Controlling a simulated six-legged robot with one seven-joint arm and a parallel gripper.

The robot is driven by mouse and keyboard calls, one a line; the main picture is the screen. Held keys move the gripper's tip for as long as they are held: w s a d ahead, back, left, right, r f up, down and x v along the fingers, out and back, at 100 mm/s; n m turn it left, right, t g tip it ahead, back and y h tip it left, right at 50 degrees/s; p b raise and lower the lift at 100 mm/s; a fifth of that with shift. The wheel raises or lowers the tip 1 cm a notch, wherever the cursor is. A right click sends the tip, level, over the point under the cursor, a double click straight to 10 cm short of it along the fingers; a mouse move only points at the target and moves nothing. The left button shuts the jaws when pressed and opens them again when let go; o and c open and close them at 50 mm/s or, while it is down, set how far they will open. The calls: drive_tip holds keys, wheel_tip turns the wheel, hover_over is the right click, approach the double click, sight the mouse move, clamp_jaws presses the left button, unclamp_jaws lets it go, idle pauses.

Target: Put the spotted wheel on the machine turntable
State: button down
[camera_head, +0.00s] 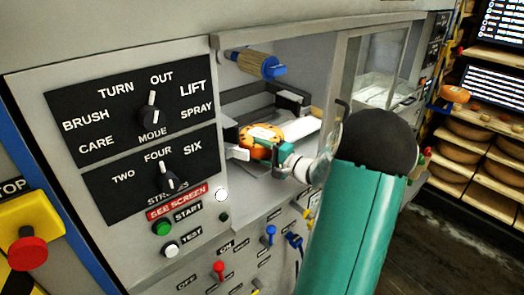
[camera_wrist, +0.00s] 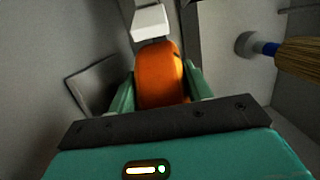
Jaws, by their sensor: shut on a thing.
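The spotted wheel (camera_head: 260,139) is orange with dark spots and sits inside the machine opening in the head view. My gripper (camera_head: 266,152) reaches into the opening and is shut on the wheel. In the wrist view the orange wheel (camera_wrist: 160,75) stands between the two green fingers of my gripper (camera_wrist: 160,92), touching or nearly touching both. The turntable is not clearly distinguishable; my arm and the wheel cover part of the bay. I cannot tell whether the wheel rests on a surface.
A brush with a blue end (camera_head: 262,64) hangs above the opening; it also shows in the wrist view (camera_wrist: 292,54). A control panel (camera_head: 135,110) is at left, and shelves of cheese wheels (camera_head: 480,150) are at right.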

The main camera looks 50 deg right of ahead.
drive_tip(key=c, duration=0.6)
unclamp_jaws()
drive_tip(key=shift+o, duration=0.2)
drive_tip(key=shift+f, duration=0.15)
drive_tip(key=s+d, duration=0.1)
drive_tip(key=s, duration=1.2)
drive_tip(key=shift+s, duration=0.4)
drive_tip(key=shift+d, duration=0.1)
